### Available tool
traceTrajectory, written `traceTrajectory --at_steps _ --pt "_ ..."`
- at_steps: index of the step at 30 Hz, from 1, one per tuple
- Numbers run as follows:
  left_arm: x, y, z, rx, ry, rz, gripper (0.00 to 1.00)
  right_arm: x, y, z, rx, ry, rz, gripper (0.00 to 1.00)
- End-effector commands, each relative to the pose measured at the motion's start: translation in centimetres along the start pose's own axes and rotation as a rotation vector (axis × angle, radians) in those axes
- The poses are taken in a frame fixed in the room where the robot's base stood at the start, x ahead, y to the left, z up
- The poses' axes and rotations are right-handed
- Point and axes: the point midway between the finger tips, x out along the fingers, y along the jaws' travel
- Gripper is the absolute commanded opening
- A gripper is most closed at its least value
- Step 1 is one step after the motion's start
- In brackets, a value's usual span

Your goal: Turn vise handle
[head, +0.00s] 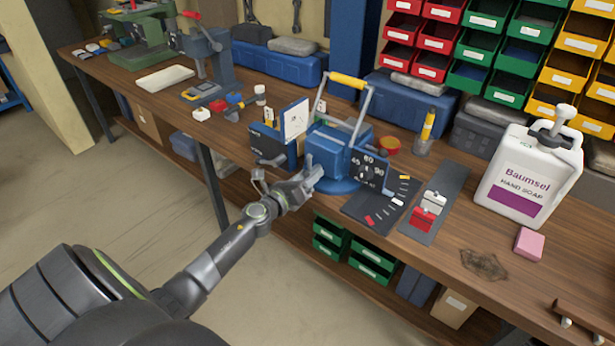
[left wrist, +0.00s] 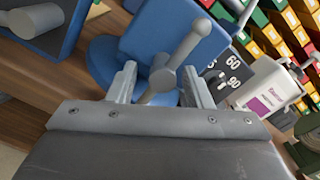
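A blue vise (head: 325,158) stands on a round blue base on the workbench, with a yellow-gripped lever above it and a dial marked 45, 60 and 90. In the left wrist view its blue body (left wrist: 140,38) fills the top middle. A grey handle bar (left wrist: 186,50) with a ball end runs tilted through a round hub there. My left gripper (head: 314,178) is at the front of the vise. In the left wrist view the left gripper (left wrist: 160,75) is open, its fingers on both sides of the hub and lower bar, with gaps visible. My right gripper is out of view.
To the right on the workbench (head: 540,262) are a dark tool mat (head: 362,208), a grey strip (head: 447,190), a soap bottle (head: 528,172) and a pink block (head: 529,243). Blue cases (head: 278,62) and colored bins (head: 485,45) stand behind. Open floor lies in front.

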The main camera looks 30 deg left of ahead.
Motion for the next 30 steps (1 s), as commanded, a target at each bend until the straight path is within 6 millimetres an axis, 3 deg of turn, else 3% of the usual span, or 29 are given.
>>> traceTrajectory --at_steps 6,11,21,30 --pt "-0.2 -0.1 0.1 0.001 -0.002 -0.002 0.46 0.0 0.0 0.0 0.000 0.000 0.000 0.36" --pt "-2.1 0.0 0.1 0.001 -0.001 -0.001 0.46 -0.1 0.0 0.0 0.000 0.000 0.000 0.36" --pt "-8.8 0.1 -0.1 0.003 0.001 -0.001 0.46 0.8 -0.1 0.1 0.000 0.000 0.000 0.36" --pt "-14.5 0.3 -0.4 0.003 0.001 0.000 0.46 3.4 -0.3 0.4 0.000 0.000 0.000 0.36"
